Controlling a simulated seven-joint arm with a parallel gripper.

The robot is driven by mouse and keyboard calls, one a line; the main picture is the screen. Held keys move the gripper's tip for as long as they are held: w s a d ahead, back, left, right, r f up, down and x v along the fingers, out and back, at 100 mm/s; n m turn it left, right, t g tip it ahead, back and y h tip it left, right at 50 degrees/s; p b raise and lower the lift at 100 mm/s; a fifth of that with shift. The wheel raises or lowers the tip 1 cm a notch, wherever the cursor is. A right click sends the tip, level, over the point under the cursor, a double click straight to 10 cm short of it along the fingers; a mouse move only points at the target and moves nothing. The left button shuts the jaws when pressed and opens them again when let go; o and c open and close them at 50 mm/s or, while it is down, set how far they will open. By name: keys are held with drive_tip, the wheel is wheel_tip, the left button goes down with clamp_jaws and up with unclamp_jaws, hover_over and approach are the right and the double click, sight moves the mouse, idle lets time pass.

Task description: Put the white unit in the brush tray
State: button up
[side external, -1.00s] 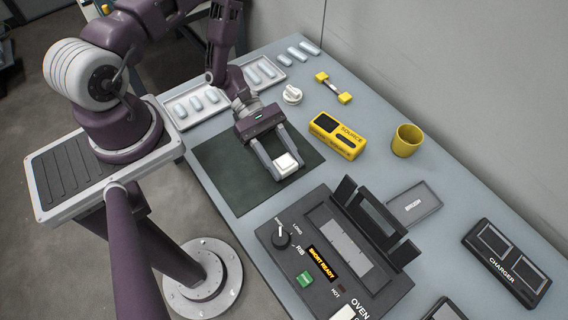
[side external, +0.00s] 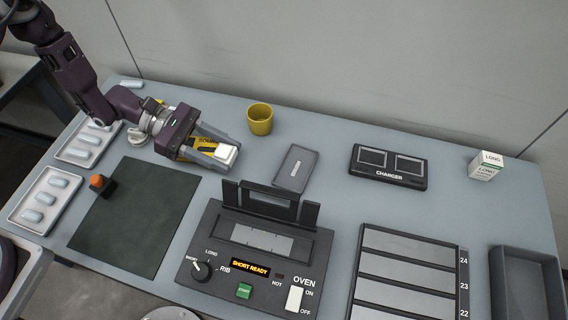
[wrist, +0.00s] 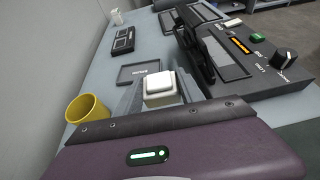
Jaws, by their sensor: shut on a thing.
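The white unit (side external: 227,153) is held between the fingertips of my gripper (side external: 221,157), which is shut on it. It hangs above the table, left of the brush tray (side external: 296,167) and apart from it. The brush tray is a shallow grey tray with a label; I see nothing in it. In the wrist view the white unit (wrist: 161,86) sits between the fingers of my gripper (wrist: 160,94), with the brush tray (wrist: 140,74) just beyond it.
A yellow cup (side external: 260,120) stands behind my gripper. The charger (side external: 388,167) lies to the right.

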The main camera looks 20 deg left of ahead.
wheel_tip(320, 180, up, 3)
hover_over(294, 168)
wheel_tip(294, 168, down, 9)
drive_tip(key=shift+d+r, duration=0.1)
drive_tip(key=shift+r, duration=0.1)
drive_tip(key=shift+f, duration=0.35)
drive_tip(key=o, duration=1.4)
drive_tip(key=shift+f, duration=0.1)
drive_tip(key=shift+c, duration=0.2)
